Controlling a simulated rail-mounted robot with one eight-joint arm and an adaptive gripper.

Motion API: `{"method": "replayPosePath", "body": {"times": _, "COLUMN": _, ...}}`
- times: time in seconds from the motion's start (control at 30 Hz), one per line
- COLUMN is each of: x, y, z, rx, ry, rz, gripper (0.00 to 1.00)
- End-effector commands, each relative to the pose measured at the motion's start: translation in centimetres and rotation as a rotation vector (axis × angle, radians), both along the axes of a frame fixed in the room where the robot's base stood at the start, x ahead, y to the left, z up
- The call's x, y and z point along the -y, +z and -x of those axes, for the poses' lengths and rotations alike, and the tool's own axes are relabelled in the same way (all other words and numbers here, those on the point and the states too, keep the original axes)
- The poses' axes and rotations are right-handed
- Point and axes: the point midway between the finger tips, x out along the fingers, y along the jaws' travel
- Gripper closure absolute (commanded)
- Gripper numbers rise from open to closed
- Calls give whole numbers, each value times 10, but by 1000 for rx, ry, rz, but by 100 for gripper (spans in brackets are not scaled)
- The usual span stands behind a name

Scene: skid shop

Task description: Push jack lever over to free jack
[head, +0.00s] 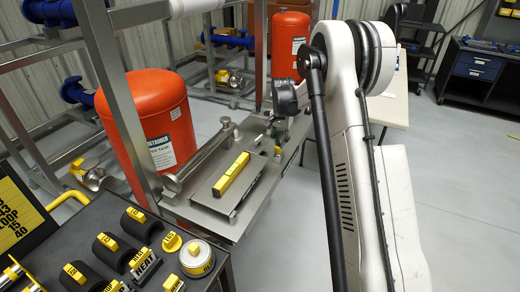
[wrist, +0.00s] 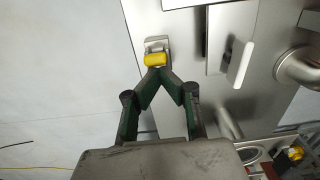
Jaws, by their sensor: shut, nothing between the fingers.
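A small yellow-capped lever (wrist: 156,56), which looks like the jack lever, stands by a metal bracket (wrist: 157,41) on the steel plate (wrist: 185,60). In the head view a small yellow tip (head: 277,151) shows near the plate's far right side. My gripper (wrist: 158,75) is shut and empty, its green-and-black fingers meeting in a point at the lower edge of the yellow cap. I cannot tell whether they touch it. In the head view the fingers are hard to make out beside the forearm.
A long yellow block (head: 231,175) lies on the plate, left of the small tip. A steel upright (head: 125,95) and a red tank (head: 152,135) stand to the left. A dark bench (head: 110,235) with labelled parts is in front.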

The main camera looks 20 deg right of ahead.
Motion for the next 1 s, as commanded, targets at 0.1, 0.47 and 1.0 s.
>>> {"method": "replayPosePath", "body": {"times": 0.1, "x": -2, "y": 0, "z": 2, "rx": 0, "ry": 0, "rz": 0, "gripper": 100}}
{"method": "replayPosePath", "body": {"times": 0.47, "x": -1, "y": 4, "z": 1, "rx": 0, "ry": 0, "rz": 0, "gripper": 100}}
{"method": "replayPosePath", "body": {"times": 1.0, "x": 3, "y": 40, "z": -2, "rx": 0, "ry": -1, "rz": 0, "gripper": 100}}
